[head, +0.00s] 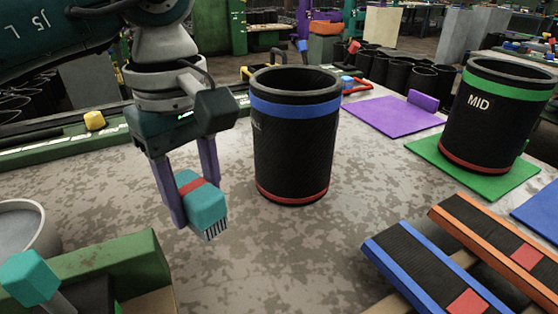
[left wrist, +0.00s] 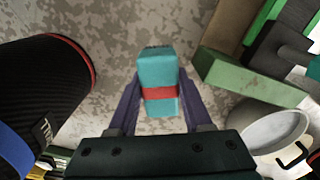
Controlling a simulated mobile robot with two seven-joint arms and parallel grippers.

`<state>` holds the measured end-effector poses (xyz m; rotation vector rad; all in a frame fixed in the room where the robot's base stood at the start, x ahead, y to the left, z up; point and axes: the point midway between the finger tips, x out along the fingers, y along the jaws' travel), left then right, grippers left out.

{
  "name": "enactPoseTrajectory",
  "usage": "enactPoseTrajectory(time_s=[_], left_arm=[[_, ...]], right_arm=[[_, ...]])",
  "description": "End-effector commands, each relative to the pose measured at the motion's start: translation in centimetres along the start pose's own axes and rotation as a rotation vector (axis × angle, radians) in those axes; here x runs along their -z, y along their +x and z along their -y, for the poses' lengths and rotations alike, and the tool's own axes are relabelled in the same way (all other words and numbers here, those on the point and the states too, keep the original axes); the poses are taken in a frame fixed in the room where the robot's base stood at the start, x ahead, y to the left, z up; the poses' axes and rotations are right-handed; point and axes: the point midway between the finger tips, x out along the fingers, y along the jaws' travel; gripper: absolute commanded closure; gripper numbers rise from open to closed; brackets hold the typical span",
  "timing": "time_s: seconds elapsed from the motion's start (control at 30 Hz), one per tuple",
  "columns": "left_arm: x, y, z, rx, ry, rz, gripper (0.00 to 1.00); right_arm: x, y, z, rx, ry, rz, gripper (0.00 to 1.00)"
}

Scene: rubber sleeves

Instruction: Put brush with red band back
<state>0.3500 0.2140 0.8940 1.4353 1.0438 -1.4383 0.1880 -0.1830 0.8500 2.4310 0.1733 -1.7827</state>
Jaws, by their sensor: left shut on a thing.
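The brush with the red band (head: 205,205) is a teal block with a red stripe and dark bristles at its lower end. My left gripper (head: 190,195) is shut on it, with a purple finger on each side, and holds it tilted in front of the black sleeve with the blue band. In the left wrist view the brush (left wrist: 159,85) sits between the two fingers (left wrist: 160,105). My right gripper is in neither view.
A black sleeve with a blue band (head: 296,150) stands just right of the brush. A green box (head: 95,270) and a grey bowl (head: 22,232) are at lower left, with another teal-ended tool (head: 30,277). The MID sleeve (head: 495,120) stands on a green mat. Striped blocks (head: 435,270) lie at lower right.

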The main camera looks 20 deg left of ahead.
Motion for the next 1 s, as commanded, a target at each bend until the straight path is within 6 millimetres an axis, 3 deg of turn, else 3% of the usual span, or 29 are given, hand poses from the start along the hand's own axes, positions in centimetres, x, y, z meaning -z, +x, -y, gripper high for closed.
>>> enactPoseTrajectory(time_s=[0.17,0.4,0.77,0.8,1.0], left_arm=[[-0.1,1.3,0.0,0.001,-0.001,0.002,0.95],[-0.1,4.8,0.0,0.001,-0.001,0.002,0.95],[0.0,5.3,0.0,-0.001,0.000,-0.001,0.95],[0.0,5.2,0.0,-0.001,0.000,0.000,0.48],[0.0,5.2,0.0,-0.001,0.000,0.000,0.26]], right_arm=[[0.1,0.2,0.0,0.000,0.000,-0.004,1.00],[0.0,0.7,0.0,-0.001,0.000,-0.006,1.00],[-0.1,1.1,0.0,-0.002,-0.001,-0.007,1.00],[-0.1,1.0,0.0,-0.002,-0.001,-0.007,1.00],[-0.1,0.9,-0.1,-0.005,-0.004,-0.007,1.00]])
